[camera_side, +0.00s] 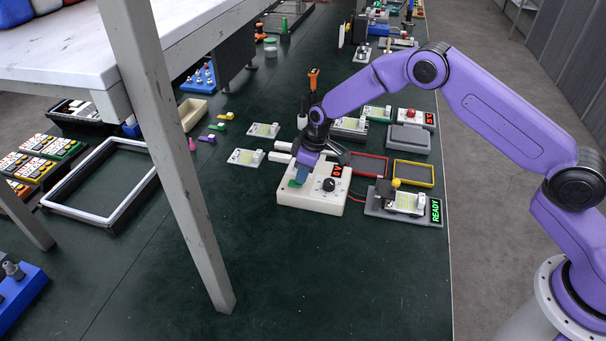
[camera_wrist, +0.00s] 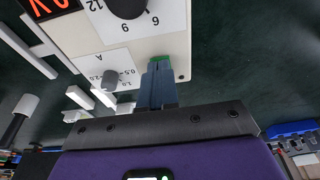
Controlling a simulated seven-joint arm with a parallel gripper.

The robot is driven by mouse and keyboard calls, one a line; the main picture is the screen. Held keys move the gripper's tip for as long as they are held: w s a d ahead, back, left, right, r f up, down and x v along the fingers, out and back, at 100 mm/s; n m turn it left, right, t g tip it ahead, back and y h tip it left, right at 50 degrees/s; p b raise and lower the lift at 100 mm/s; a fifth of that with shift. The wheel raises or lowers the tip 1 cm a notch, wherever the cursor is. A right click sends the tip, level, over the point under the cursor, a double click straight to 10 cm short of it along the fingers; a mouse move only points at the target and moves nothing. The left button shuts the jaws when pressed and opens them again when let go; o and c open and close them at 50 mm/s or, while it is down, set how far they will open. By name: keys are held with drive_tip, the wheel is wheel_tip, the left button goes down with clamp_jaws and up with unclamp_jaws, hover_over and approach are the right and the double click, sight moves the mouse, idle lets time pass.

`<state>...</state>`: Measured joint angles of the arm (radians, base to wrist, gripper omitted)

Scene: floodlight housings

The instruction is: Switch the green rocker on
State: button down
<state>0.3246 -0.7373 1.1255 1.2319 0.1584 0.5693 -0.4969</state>
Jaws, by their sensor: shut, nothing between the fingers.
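A cream power supply box (camera_side: 312,199) stands on the dark green table, with a red-lit display (camera_side: 337,171) that seems to read 0V and a black knob (camera_side: 329,185). Its green rocker (camera_side: 295,184) is at the front left of the top face. My gripper (camera_side: 301,176) is over that corner, pointing down, with its blue fingers shut and empty. In the wrist view the fingertips (camera_wrist: 158,72) are right at the green rocker (camera_wrist: 159,60) and hide most of it. I cannot tell whether they touch it or which way it is tilted.
A grey fixture (camera_side: 376,205) with a green READY display and a yellow-topped part stands to the right, joined by a red wire. Red (camera_side: 366,165) and yellow (camera_side: 413,174) trays lie behind. A small grey knob (camera_wrist: 110,77) sits beside the fingers. The table in front is clear.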

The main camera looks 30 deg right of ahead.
drive_tip(key=shift+f, duration=0.2)
drive_tip(key=shift+s+d+f, duration=0.1)
drive_tip(key=shift+f, duration=0.2)
idle(0.4)
drive_tip(key=shift+w+a+r, duration=0.35)
drive_tip(key=shift+w+a, duration=0.1)
drive_tip(key=shift+w, duration=0.05)
